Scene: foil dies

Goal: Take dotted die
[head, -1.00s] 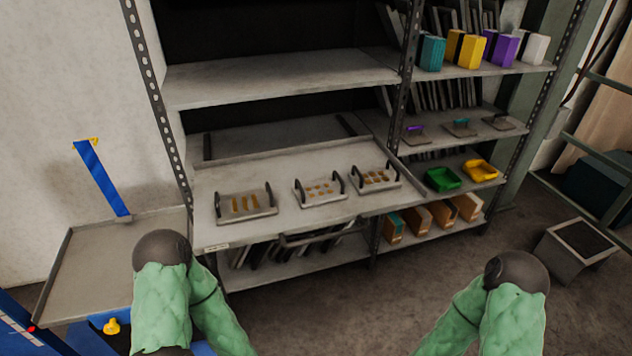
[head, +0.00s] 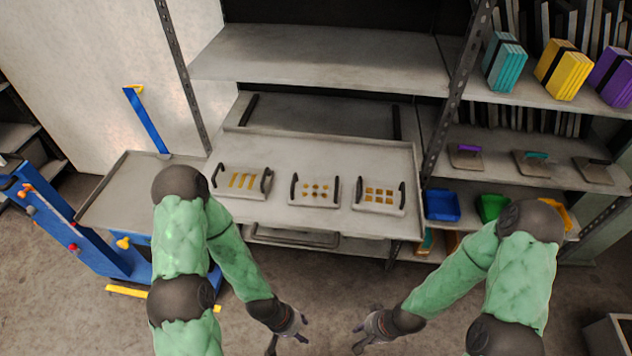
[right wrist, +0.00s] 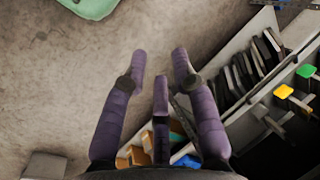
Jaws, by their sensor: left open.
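The dotted die (head: 314,198) is a pale plate with small round gold dots and two dark upright handles. It lies in the middle of a row of three on the pulled-out shelf (head: 300,150). To its left is a die with gold stripes (head: 241,182); to its right is one with gold squares (head: 379,197). My left gripper (head: 286,345) is open and empty, low in front of the shelf. My right gripper (head: 364,328) is to its right, also below and apart from the dies. In the right wrist view its purple fingers (right wrist: 160,65) are spread with nothing between them.
A blue cart with a grey tray (head: 125,190) stands at the left. On the right shelves are a blue bin (head: 442,205), a green bin (head: 491,207), hand tools (head: 533,162) and coloured packs (head: 560,70). The floor before the shelf is clear.

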